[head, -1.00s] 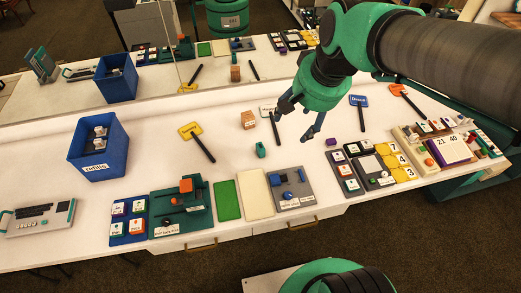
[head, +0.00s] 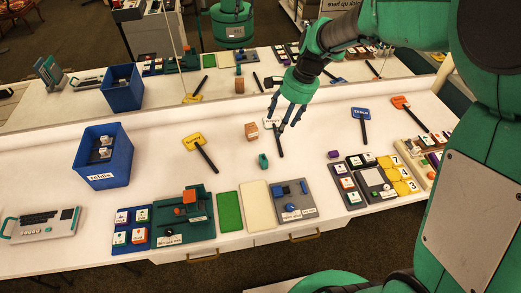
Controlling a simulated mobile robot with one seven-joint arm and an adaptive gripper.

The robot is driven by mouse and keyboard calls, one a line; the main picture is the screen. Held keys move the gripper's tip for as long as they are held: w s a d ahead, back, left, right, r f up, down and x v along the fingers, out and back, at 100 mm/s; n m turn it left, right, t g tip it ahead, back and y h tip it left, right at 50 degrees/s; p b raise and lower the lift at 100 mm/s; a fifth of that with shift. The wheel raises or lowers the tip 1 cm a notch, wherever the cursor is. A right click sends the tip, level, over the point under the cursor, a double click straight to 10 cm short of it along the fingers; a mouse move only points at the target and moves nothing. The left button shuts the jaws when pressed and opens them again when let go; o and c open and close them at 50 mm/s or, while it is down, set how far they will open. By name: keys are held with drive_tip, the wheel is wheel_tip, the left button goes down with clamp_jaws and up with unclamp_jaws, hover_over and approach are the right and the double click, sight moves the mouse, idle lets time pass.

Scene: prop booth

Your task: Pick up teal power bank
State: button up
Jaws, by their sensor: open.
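A small teal block (head: 263,161) stands near the middle of the white table; it looks like the teal power bank, but it is too small to be sure. My gripper (head: 284,119) is open and empty, with its fingers pointing down. In the picture it is above and slightly right of the teal block, apart from it. Its fingers overlap the white-headed paddle (head: 279,142) behind; I cannot tell the height between them.
A wooden cube (head: 252,132) stands just beyond the teal block. A yellow paddle (head: 193,141), blue paddle (head: 362,114) and orange paddle (head: 402,102) lie around. A blue bin (head: 92,172) stands left. Panels line the front edge. A mirror backs the table.

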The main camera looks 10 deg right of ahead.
sight(264, 157)
drive_tip(key=w+f+m, duration=0.2)
drive_tip(key=w+f, duration=0.2)
drive_tip(key=f, duration=0.4)
drive_tip(key=w+d+f+m+g+y+p, duration=0.1)
drive_tip(key=w+f+m, duration=0.2)
drive_tip(key=f, duration=0.5)
drive_tip(key=shift+w+m+g+y, duration=0.3)
drive_tip(key=shift+w, duration=0.35)
drive_tip(key=shift+f, duration=0.2)
drive_tip(key=shift+b+x, duration=0.9)
drive_tip(key=shift+x, duration=3.25)
drive_tip(key=shift+a+f, duration=0.1)
drive_tip(key=shift+b+x, duration=0.9)
drive_tip(key=shift+x, duration=1.6)
drive_tip(key=shift+w, duration=0.1)
clamp_jaws()
